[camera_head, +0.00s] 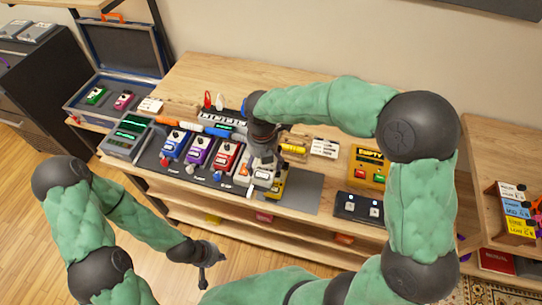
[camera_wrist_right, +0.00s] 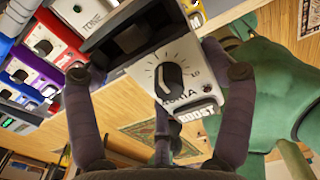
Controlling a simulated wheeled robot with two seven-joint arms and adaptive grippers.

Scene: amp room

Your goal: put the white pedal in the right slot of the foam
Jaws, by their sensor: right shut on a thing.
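The white pedal (camera_wrist_right: 188,62), with a dark knob and a BOOST label, is between the fingers of my right gripper (camera_wrist_right: 158,75) in the wrist view. My right gripper (camera_head: 264,158) is shut on it. In the head view the white pedal (camera_head: 262,176) is at the right end of the dark foam (camera_head: 148,160), just right of the red pedal (camera_head: 226,156). The gripper hides much of that end, so I cannot tell whether the pedal is seated. My left gripper (camera_head: 212,262) is empty, low in front of the bench; its jaw opening is unclear.
Blue (camera_head: 175,143) and purple (camera_head: 199,150) pedals sit in the foam. A yellow pedal (camera_head: 280,184) is close right of my right gripper, by a grey mat (camera_head: 304,191). A black two-button box (camera_head: 358,208) stands farther right. An open case (camera_head: 120,60) is at back left.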

